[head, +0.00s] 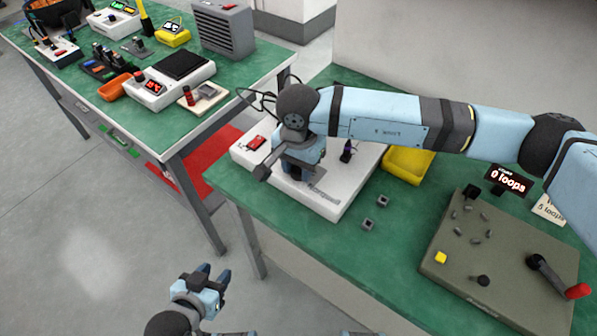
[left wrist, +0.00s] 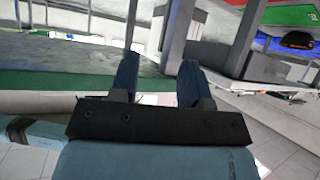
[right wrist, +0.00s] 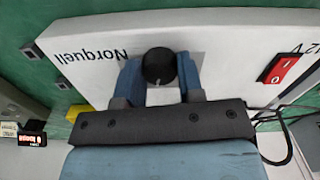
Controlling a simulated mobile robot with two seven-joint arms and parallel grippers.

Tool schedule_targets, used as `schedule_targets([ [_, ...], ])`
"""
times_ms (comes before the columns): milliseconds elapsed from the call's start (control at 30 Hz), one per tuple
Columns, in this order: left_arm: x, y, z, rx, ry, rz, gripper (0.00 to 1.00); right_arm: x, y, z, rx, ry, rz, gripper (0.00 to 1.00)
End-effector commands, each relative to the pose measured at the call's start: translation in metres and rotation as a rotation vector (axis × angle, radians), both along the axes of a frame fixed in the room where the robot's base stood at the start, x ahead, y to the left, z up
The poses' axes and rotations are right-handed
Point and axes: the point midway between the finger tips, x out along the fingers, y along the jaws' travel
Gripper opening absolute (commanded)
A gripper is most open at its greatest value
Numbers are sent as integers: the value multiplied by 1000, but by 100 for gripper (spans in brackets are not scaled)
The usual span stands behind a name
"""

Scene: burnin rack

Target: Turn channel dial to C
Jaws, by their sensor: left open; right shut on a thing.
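A white box (head: 345,205) marked "Norquell" lies on the right green bench; it fills the upper part of the right wrist view (right wrist: 225,40). A round black dial (right wrist: 158,66) sits on it, and my right gripper (right wrist: 160,75) is shut on this dial from both sides. In the head view my right gripper (head: 303,172) is over the box and hides the dial. No channel letters are readable, so I cannot tell the dial's setting. My left gripper (head: 214,278) is open and empty, low beside the bench; its spread fingers show in the left wrist view (left wrist: 157,80).
A red switch (head: 256,143) and a dark upright part (head: 347,152) are on the box. A yellow bin (head: 408,165), small grey blocks (head: 375,212), a "0 loops" display (head: 507,180) and an olive board (head: 450,235) stand right. A crowded second bench (head: 190,130) is left, beyond a gap.

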Motion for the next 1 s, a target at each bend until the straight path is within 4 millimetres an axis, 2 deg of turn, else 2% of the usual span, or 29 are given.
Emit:
schedule_targets([
  [33, 0, 0, -6, 1, -5, -1, 43, 1, 0, -4, 1, -3, -41, 11],
  [267, 1, -3, -12, 0, -19, -6, 43, 1, 0, -3, 1, -2, -245, 11],
  [500, 2, -5, -9, -21, -37, -10, 43, 0, 0, -2, 0, -1, -408, 11],
  [1000, 3, -8, -6, -32, -53, -14, 43, 0, 0, 1, 1, -1, -536, 11],
])
